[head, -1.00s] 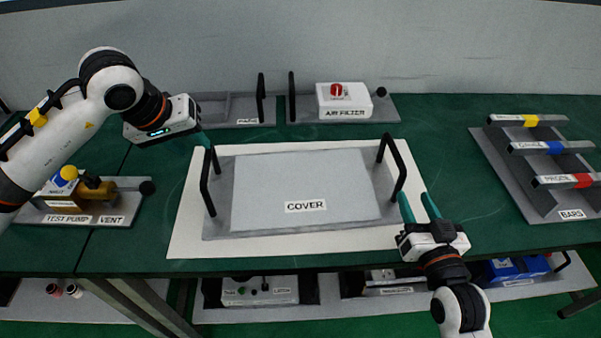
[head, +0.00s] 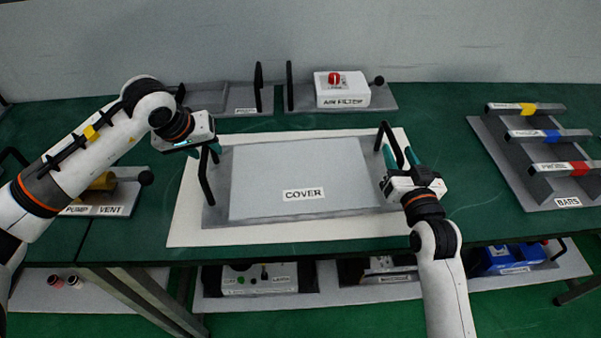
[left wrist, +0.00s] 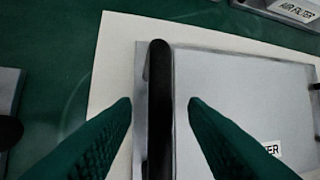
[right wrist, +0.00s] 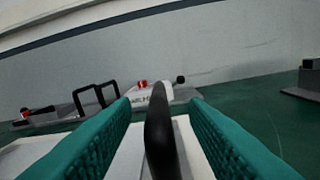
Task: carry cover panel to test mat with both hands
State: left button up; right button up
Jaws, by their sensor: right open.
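The grey cover panel (head: 300,170), labelled COVER, lies flat on the white test mat (head: 270,236), with a black handle at each end. My left gripper (head: 208,152) is at the left handle (head: 206,178). In the left wrist view its open fingers (left wrist: 160,108) stand on either side of the handle (left wrist: 159,110), with gaps on both sides. My right gripper (head: 402,158) is at the right handle (head: 386,146). In the right wrist view its open fingers (right wrist: 162,110) straddle the handle (right wrist: 160,135) without visibly touching it.
The air filter (head: 342,88) stands on a grey tray behind the mat. A bars rack (head: 545,170) is at the right and a pump and vent tray (head: 105,200) at the left. Green table is free between mat and rack. A lower shelf (head: 330,300) holds more units.

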pick_arm(q)
jog(key=shift+x, duration=1.4)
pick_arm(e)
jog(key=shift+w+a, duration=0.15)
jog(key=shift+w, duration=1.2)
pick_arm(q)
grip_shut()
pick_arm(e)
grip_shut()
pick_arm(q)
jog(key=shift+r, duration=0.15)
pick_arm(e)
jog(key=shift+r, duration=0.1)
